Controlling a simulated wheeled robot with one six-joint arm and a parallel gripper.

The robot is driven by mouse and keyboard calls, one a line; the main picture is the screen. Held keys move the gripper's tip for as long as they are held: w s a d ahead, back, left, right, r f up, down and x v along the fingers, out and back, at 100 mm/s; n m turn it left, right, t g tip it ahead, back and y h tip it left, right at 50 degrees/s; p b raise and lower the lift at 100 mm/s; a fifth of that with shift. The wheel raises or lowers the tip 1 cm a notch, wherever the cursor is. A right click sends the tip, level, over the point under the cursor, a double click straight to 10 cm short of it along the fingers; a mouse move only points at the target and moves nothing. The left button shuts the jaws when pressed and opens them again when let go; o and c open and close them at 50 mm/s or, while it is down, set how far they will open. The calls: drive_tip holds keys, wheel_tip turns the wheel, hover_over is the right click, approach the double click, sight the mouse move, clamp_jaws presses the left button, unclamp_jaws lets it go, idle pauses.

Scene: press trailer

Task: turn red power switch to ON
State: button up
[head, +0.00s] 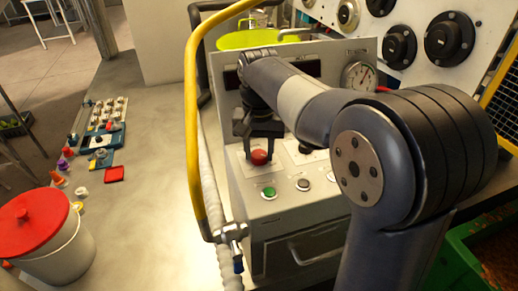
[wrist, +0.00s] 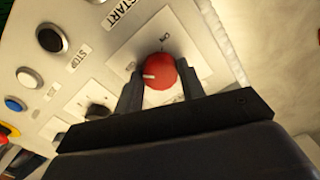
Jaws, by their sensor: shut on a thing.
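The red power switch (head: 259,157) is a round red knob on the sloped front panel (head: 285,208) of the grey machine. In the wrist view the red knob (wrist: 164,82) sits between the two dark fingers of my gripper (wrist: 159,88), which is shut on it. A white mark on the knob points left in the wrist view. Small labels stand on the plate around the knob, too small to read surely. In the head view my gripper (head: 262,140) reaches down to the knob from above and partly hides the panel behind.
A green button (head: 269,192) and a grey button (head: 303,184) lie below the knob. A black rotary knob (wrist: 97,111) is beside it. A yellow pipe (head: 190,110) and a pale hose (head: 212,190) rise left of the machine. A gauge (head: 360,76) stands behind.

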drive_tip(key=shift+r+m, duration=0.1)
drive_tip(key=shift+m, duration=0.2)
drive_tip(key=m+p, duration=0.2)
drive_tip(key=shift+r+m, duration=0.1)
drive_tip(key=shift+m, duration=0.2)
drive_tip(key=m+p, duration=0.2)
drive_tip(key=m, duration=0.3)
drive_tip(key=shift+p, duration=0.4)
drive_tip(key=m+p, duration=0.1)
drive_tip(key=m, duration=0.4)
drive_tip(key=m+p, duration=0.1)
drive_tip(key=m, duration=0.3)
drive_tip(key=shift+m+p, duration=0.3)
drive_tip(key=shift+m, duration=0.1)
drive_tip(key=o, duration=1)
drive_tip(key=shift+f, duration=0.2)
